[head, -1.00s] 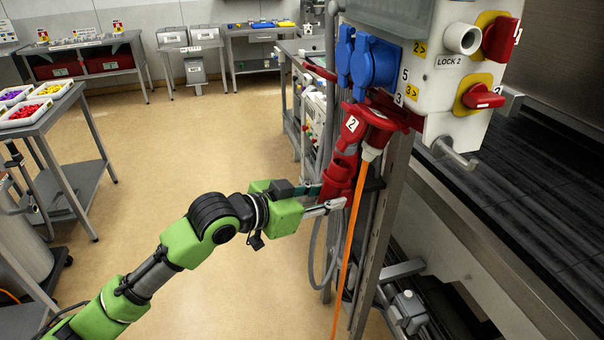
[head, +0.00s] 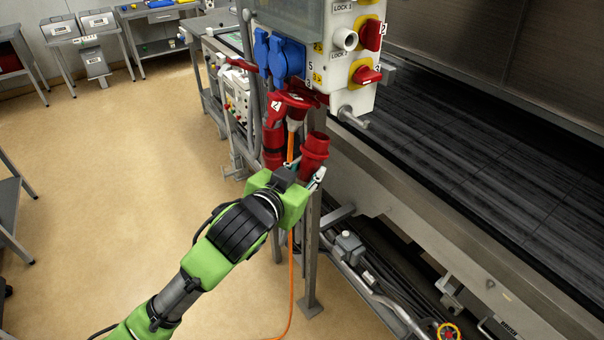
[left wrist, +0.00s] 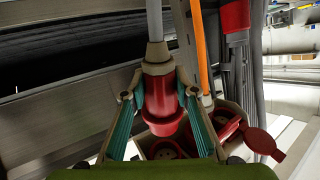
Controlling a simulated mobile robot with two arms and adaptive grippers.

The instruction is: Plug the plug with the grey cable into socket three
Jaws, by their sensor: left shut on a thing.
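My left gripper (head: 313,182) is shut on a red plug (head: 314,152), which stands roughly upright with its wide end up, below the socket box. In the left wrist view, the fingers (left wrist: 155,105) grip the red plug (left wrist: 160,98) from both sides, with its grey cable (left wrist: 154,20) running from its back. An uncovered socket (left wrist: 165,150) with round holes lies just beyond the plug's mouth, apart from it; its number is not readable there. A red cover labelled 2 (head: 277,105) hangs beside the orange cable's plug (head: 296,112). My right gripper is not in view.
The orange cable (head: 291,245) hangs close beside the gripper. Another red connector (head: 273,145) is just left of it. Blue sockets (head: 287,58) and red switches (head: 366,75) are on the box above. A metal post (head: 312,255) stands below; open floor lies left.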

